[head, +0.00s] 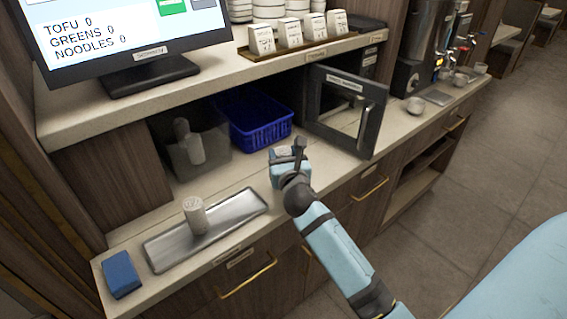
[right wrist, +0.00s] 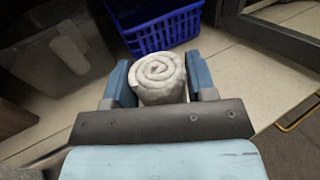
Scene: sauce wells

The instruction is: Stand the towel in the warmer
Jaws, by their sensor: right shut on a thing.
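My right gripper (head: 287,158) is above the counter, in front of the blue basket. In the right wrist view its fingers (right wrist: 160,85) are shut on a rolled white towel (right wrist: 158,78), its spiral end facing the camera. In the head view the gripper mostly hides this towel. A dark box with an open, windowed door (head: 345,108) stands to the right of the gripper; it looks like the warmer. Its door label is too small to read, and the door hides much of its inside. Another rolled towel (head: 195,214) stands upright on the metal tray. My left gripper is not in view.
The metal tray (head: 163,252) and a blue block (head: 121,273) lie at the counter's left. A dark see-through bin (head: 215,140) holding a pale roll-like thing (head: 187,142) stands beside the blue basket (head: 262,128). A shelf (head: 215,80) overhangs them. Bare counter (head: 335,163) shows below the open door.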

